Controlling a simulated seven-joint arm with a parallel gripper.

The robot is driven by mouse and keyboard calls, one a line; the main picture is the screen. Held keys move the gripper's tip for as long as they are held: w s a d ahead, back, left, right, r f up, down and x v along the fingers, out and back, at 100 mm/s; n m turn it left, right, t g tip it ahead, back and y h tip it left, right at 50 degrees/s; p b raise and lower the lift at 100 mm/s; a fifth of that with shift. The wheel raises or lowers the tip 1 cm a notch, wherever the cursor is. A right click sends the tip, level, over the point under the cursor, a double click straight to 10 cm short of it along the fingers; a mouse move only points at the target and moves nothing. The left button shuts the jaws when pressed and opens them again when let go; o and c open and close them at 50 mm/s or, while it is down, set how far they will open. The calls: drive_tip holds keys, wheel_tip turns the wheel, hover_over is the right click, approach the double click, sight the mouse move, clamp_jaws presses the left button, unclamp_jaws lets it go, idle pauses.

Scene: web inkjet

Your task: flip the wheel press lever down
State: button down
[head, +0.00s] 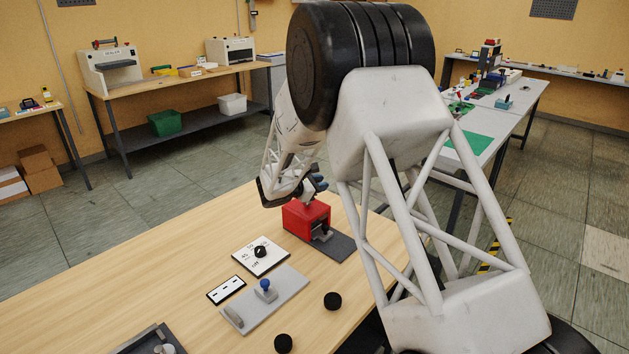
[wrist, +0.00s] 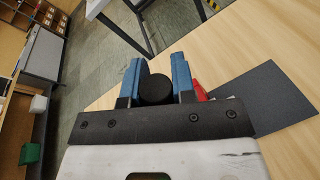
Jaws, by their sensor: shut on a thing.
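The red wheel press (head: 303,216) stands on a dark base plate (head: 338,246) near the far edge of the wooden table. In the wrist view, only a bit of the red press (wrist: 199,91) shows beside my right finger, with the dark plate (wrist: 262,103) to the right. My gripper (head: 314,185) is directly above the press. Its blue fingers (wrist: 156,72) are shut on a black round knob (wrist: 156,91), which looks like the end of the press lever. The lever's shaft and its angle are hidden by my gripper and arm.
The table left of the press is clear.

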drive_tip(key=shift+s+d+f+m+y, duration=0.35)
drive_tip(key=shift+s+d+m, duration=0.1)
drive_tip(key=shift+m, duration=0.15)
drive_tip(key=c, duration=0.9)
unclamp_jaws()
drive_tip(key=shift+c, duration=0.2)
drive_tip(key=shift+s+a, duration=0.1)
drive_tip(key=v, duration=0.7)
drive_tip(key=shift+s+a, duration=0.2)
